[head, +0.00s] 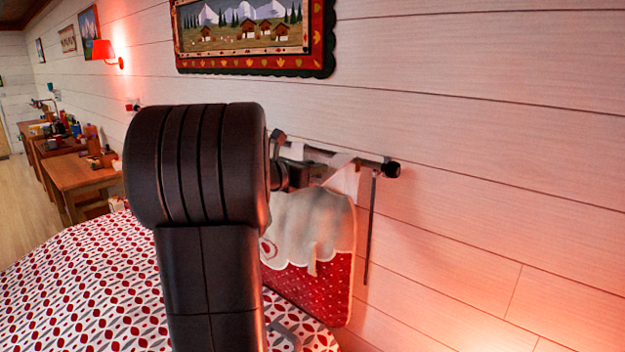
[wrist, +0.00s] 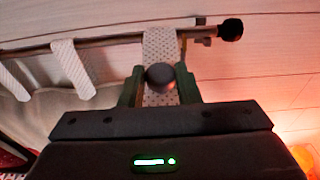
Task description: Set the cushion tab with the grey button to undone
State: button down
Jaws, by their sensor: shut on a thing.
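The cushion (head: 335,283), red with a pale scalloped upper part, hangs by tabs from a dark rod on the wall. In the wrist view, a white dotted tab (wrist: 160,45) passes over the rod near its right end. A round grey button (wrist: 160,76) sits on this tab. My gripper (wrist: 160,84) is shut on the grey-button tab, with one finger on each side of the button. Whether the button is fastened cannot be told. In the head view, my arm hides the cushion's left part and most of the gripper.
The rod (head: 340,156) ends in a black knob (head: 391,170), with a thin dark bar hanging below. Two other pale tabs (wrist: 72,66) are left of the gripper. A patterned bed (head: 70,290) lies below, and a framed picture (head: 250,62) hangs above. Wall at right is bare.

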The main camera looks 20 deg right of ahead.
jog(key=shift+d+r+p, duration=0.2)
jog(key=shift+r+p, duration=0.1)
jog(key=shift+r, duration=1.1)
jog(key=shift+w+d+r, duration=0.15)
jog(key=shift+d+r, duration=0.1)
jog(key=c, duration=1.9)
grip_release()
jog(key=shift+d+f, duration=0.1)
jog(key=shift+d, duration=0.15)
jog(key=o, duration=0.4)
jog(key=shift+f, duration=0.1)
jog(key=o, duration=0.4)
jog(key=shift+a, duration=0.15)
jog(key=shift+f, duration=0.1)
jog(key=shift+a, duration=0.1)
jog(key=shift+a, duration=0.35)
jog(key=b+v, duration=0.2)
jog(key=v, duration=1.1)
jog(key=shift+b, duration=0.3)
